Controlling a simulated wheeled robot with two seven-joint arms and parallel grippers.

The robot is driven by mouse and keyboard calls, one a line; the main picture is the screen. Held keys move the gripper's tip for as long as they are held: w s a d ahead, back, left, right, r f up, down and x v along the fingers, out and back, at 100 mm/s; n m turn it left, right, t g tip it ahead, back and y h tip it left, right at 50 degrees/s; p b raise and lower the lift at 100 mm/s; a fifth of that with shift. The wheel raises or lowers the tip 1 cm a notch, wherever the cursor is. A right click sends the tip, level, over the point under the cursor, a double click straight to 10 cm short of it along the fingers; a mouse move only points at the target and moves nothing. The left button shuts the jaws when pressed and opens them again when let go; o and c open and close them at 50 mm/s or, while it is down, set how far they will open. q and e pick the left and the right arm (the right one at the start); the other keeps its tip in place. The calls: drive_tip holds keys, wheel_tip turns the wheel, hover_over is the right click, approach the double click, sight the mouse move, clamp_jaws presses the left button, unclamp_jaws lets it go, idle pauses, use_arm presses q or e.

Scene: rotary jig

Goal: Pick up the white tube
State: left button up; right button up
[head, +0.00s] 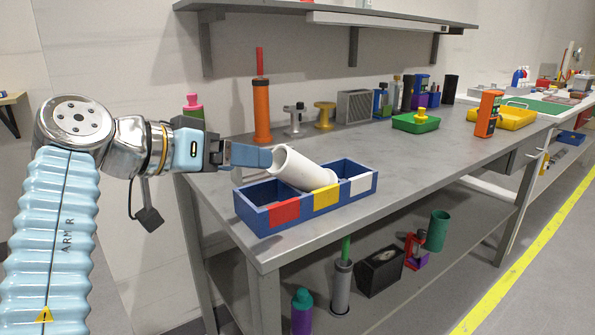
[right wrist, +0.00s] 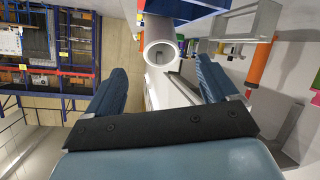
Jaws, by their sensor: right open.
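The white tube (head: 300,168) leans tilted in the blue three-part bin (head: 258,221). Its lower end is in the middle compartment, behind the yellow label, and is hidden. Its open upper end points up and left, over the red-labelled compartment. My right gripper (head: 270,157) is at that upper end, coming from the left. In the right wrist view the gripper (right wrist: 161,72) is open, with its two blue fingers apart and the tube's round mouth (right wrist: 160,52) ahead, between them in the picture. Whether a finger touches the tube cannot be told. My left gripper is not in view.
The bin stands near the front left corner of the grey workbench (head: 400,160). Behind it are an orange cylinder (head: 262,112), a silver spool (head: 294,120) and a gold spool (head: 325,113). A green tray (head: 415,124) is farther right. Bench right of the bin is clear.

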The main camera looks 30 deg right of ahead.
sight(294, 165)
drive_tip(key=x, duration=1.2)
drive_tip(key=shift+w+d+f+b, duration=0.1)
drive_tip(key=shift+w+d+b, duration=0.1)
drive_tip(key=shift+d+b, duration=0.1)
drive_tip(key=shift+c, duration=0.3)
drive_tip(key=c, duration=1.1)
